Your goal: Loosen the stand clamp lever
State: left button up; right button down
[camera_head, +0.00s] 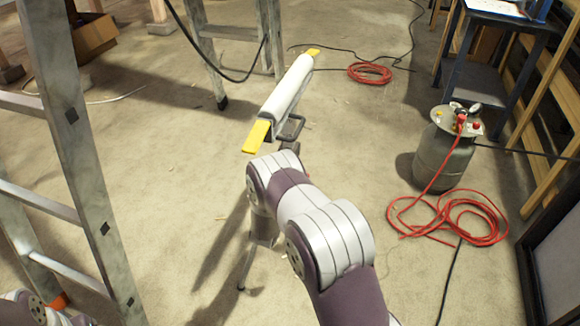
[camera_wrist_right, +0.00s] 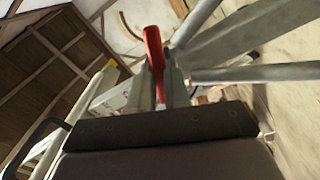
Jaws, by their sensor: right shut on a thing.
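The stand shows in the head view as a long white padded bar (camera_head: 284,92) with yellow ends, and a leg (camera_head: 248,265) reaches the floor below my right arm. In the wrist view a red lever (camera_wrist_right: 154,52) stands upright between the fingers of my right gripper (camera_wrist_right: 163,85), which is shut on it. In the head view my right forearm hides the gripper and the lever. My left gripper is out of view; only a bit of my left arm shows at the bottom left corner.
A metal ladder (camera_head: 73,140) stands close on the left, with another ladder's legs (camera_head: 272,35) behind the stand. A grey pressure tank (camera_head: 443,155) with a coiled red hose (camera_head: 470,235) is on the right. The floor between is mostly clear.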

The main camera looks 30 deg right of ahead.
jog(key=shift+s+d+r+n+p, duration=0.1)
jog(key=shift+r+n+p, duration=0.2)
jog(key=shift+n+p, duration=0.65)
jog(key=shift+s+r+n+p, duration=0.1)
jog(key=shift+r+n+p, duration=0.2)
jog(key=shift+n+p, duration=0.6)
jog(key=shift+n, duration=0.45)
jog(key=shift+b, duration=0.3)
jog(key=c, duration=1.1)
grip_release()
jog(key=shift+w, duration=0.1)
jog(key=p+v, duration=0.3)
jog(key=v, duration=0.9)
jog(key=shift+s+a, duration=0.2)
jog(key=shift+a, duration=0.1)
